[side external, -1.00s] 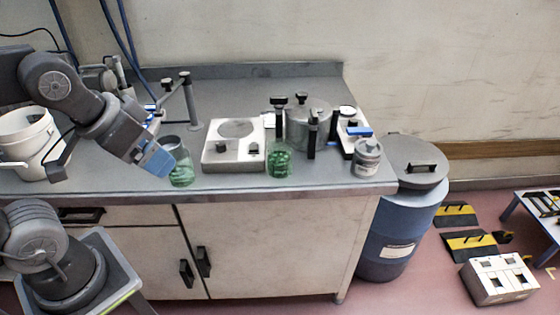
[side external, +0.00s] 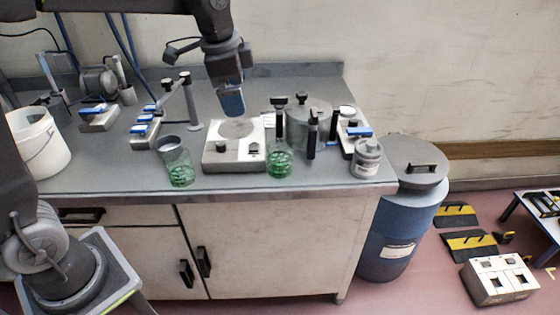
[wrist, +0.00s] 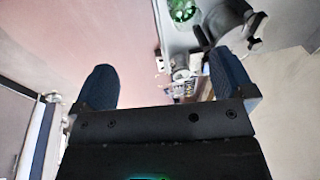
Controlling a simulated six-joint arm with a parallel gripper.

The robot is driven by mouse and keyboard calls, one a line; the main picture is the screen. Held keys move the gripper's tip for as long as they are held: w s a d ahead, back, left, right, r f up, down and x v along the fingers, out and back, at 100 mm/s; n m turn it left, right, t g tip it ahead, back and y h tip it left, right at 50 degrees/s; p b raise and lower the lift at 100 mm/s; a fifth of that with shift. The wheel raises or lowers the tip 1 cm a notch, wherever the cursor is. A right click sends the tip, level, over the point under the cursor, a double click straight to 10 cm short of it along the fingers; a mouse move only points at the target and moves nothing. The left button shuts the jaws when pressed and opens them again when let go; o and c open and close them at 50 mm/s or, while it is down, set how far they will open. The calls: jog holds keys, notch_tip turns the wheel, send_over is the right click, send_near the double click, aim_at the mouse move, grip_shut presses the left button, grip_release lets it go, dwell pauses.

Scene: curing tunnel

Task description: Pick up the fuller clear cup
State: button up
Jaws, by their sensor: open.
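Two clear cups with green contents stand on the grey bench. The left clear cup (side external: 180,172) has green mostly in its lower part. The right clear cup (side external: 279,161) stands between the hotplate and the metal pot, and its green seems to reach nearer its rim. My gripper (side external: 232,112) hangs above the hotplate, apart from both cups. In the wrist view my gripper (wrist: 160,62) shows two blue fingers spread wide with nothing between them. Green cup contents (wrist: 183,9) show at the top edge there, beside the pot.
The white hotplate (side external: 234,159) lies between the cups. The metal pot (side external: 306,122) with black handles is close behind the right cup. A grey jar (side external: 367,158) stands near the bench's right end. A metal post (side external: 190,105) rises behind the left cup. A white bucket (side external: 38,143) is far left.

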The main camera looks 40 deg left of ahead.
jog(key=w+f+m+g, duration=0.2)
jog(key=w+f+m, duration=0.4)
jog(key=w+f, duration=0.5)
send_over(279, 151)
jog(key=s+d, duration=0.2)
notch_tip(279, 151, down, 6)
jog(key=shift+s+a+f, duration=0.1)
jog(key=shift+f, duration=2.95)
jog(key=shift+c, duration=0.4)
jog(key=c, duration=1)
jog(key=shift+r, duration=0.25)
